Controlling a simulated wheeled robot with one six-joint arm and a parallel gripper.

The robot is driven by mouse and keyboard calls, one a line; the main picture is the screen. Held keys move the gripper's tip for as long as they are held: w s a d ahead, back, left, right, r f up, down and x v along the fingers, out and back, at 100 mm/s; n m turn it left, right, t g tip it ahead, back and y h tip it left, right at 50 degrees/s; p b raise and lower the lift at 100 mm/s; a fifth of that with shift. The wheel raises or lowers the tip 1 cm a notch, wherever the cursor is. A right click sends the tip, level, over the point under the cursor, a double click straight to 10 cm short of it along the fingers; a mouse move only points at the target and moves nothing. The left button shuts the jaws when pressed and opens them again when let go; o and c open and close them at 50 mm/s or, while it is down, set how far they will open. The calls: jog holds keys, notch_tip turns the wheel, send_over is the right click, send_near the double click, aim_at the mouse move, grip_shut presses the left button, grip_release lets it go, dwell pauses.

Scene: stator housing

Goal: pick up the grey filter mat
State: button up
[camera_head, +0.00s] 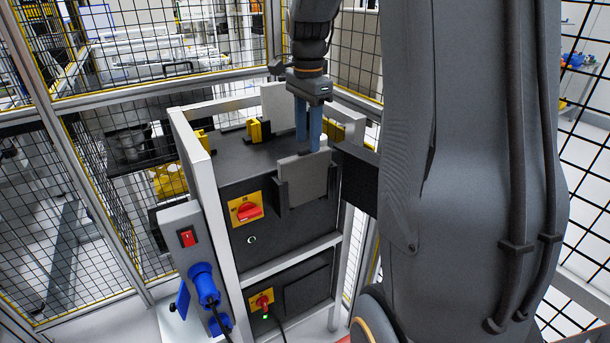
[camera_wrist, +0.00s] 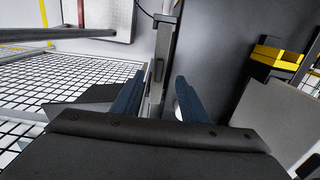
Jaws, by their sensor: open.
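The grey filter mat (camera_head: 304,179) is a flat square panel standing upright in a dark holder at the front of the cabinet. My gripper (camera_head: 308,141) points down, just above and close to the mat's top edge. Its blue fingers are apart, with nothing held. In the wrist view, my gripper (camera_wrist: 158,78) has a narrow upright strip, seen edge-on between the fingers; it seems to be the mat and its holder. I cannot tell whether the fingertips reach below the mat's top edge.
The dark cabinet top (camera_head: 232,155) carries yellow blocks (camera_head: 258,130). A pale panel (camera_head: 275,106) stands at the back, also seen in the wrist view (camera_wrist: 272,122). A red switch (camera_head: 248,211) is on the cabinet front. Mesh fencing (camera_head: 100,210) surrounds the cabinet.

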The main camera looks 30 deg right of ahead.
aim_at(308, 149)
jog(key=shift+s+a+f+p, duration=0.15)
jog(key=shift+f+p, duration=0.75)
jog(key=shift+f, duration=1.35)
grip_shut()
